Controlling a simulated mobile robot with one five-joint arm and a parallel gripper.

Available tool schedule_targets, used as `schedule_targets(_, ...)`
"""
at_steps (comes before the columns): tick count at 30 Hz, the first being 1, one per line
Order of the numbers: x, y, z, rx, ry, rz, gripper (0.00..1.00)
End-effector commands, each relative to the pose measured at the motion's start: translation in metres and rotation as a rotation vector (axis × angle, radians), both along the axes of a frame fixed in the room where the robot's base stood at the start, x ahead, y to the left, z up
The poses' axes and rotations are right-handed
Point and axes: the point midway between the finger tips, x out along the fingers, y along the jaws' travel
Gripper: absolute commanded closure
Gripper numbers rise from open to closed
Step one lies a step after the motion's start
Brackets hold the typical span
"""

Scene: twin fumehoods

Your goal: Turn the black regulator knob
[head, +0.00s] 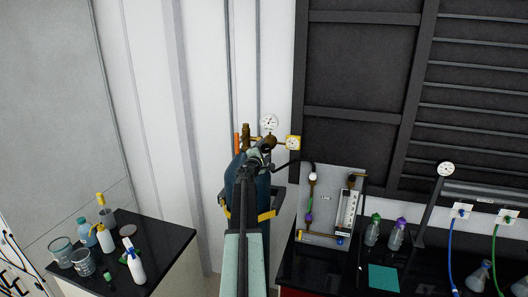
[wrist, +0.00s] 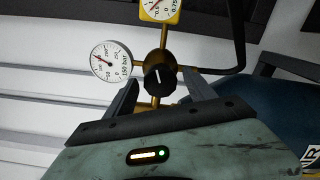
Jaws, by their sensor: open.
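The black regulator knob (wrist: 159,79) shows in the wrist view, with a white mark on its face. It sits on a brass regulator with a white round gauge (wrist: 111,61) at left and a yellow-framed gauge (wrist: 160,9) above. My gripper (wrist: 163,88) is open, with one finger on each side of the knob and visible space between. I cannot tell how deep the fingers reach around it. In the head view my gripper (head: 262,153) is at the regulator on top of the blue gas cylinder (head: 236,170). My arm hides much of the cylinder, and the knob is hard to make out there.
A black bench with bottles (head: 135,262) and beakers stands at left. A panel with a flow meter (head: 347,208) stands on the right bench, near flasks and a teal mat (head: 383,278). A black hose (wrist: 240,40) runs from the regulator. A yellow strap (head: 266,215) rings the cylinder.

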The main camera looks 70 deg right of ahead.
Motion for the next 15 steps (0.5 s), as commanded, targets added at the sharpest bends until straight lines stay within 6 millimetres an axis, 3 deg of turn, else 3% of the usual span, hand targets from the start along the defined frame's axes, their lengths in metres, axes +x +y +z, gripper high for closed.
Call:
schedule_targets(5, -0.001, 0.016, 0.000, 0.000, 0.000, 0.001, 0.37)
schedule_targets(15, -0.005, 0.077, 0.000, -0.001, 0.000, 0.001, 0.37)
